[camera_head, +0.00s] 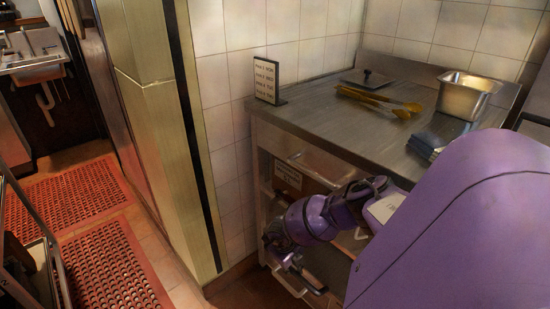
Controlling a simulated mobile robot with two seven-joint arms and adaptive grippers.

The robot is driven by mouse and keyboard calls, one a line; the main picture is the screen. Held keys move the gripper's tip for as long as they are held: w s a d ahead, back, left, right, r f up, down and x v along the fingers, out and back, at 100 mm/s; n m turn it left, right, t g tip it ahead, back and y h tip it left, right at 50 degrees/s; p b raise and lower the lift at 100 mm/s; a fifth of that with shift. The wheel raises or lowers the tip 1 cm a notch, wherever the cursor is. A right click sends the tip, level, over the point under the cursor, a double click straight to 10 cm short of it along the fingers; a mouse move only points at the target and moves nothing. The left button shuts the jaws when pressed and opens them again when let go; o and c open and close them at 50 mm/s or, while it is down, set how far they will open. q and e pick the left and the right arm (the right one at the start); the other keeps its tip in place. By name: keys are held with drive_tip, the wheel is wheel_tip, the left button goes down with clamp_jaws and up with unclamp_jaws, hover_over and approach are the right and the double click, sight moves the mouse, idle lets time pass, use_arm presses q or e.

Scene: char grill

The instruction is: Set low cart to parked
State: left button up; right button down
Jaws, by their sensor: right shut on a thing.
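I cannot single out a low cart with certainty. A steel-topped unit (325,117) stands against the tiled wall, with a labelled front panel (288,174) and open space or shelves below. My purple right arm reaches in from the right, down across the front of this unit. My right gripper (303,283) is low at its front and shut on a metal bar (291,286). The arm and wrist hide much of the bar and the unit's lower front. My left gripper is not in view.
On the steel top are a small sign (266,80), yellow-handled tongs (378,100), a metal pan (467,95) and folded blue cloths (426,146). A wall column (160,130) stands left of the unit. Red floor mats (110,268) lie beyond it, beside a dark metal frame (38,275).

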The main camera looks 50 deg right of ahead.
drive_tip(key=shift+w+d, duration=0.1)
drive_tip(key=shift+d, duration=0.6)
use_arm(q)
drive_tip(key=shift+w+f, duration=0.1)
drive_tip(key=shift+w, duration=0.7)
use_arm(e)
drive_tip(key=shift+d+r, duration=0.15)
drive_tip(key=shift+d, duration=0.1)
drive_tip(key=c, duration=1.6)
unclamp_jaws()
drive_tip(key=shift+c, duration=0.2)
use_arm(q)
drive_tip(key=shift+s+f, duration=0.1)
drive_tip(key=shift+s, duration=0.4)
use_arm(e)
drive_tip(key=shift+s, duration=0.2)
drive_tip(key=shift+a, duration=0.1)
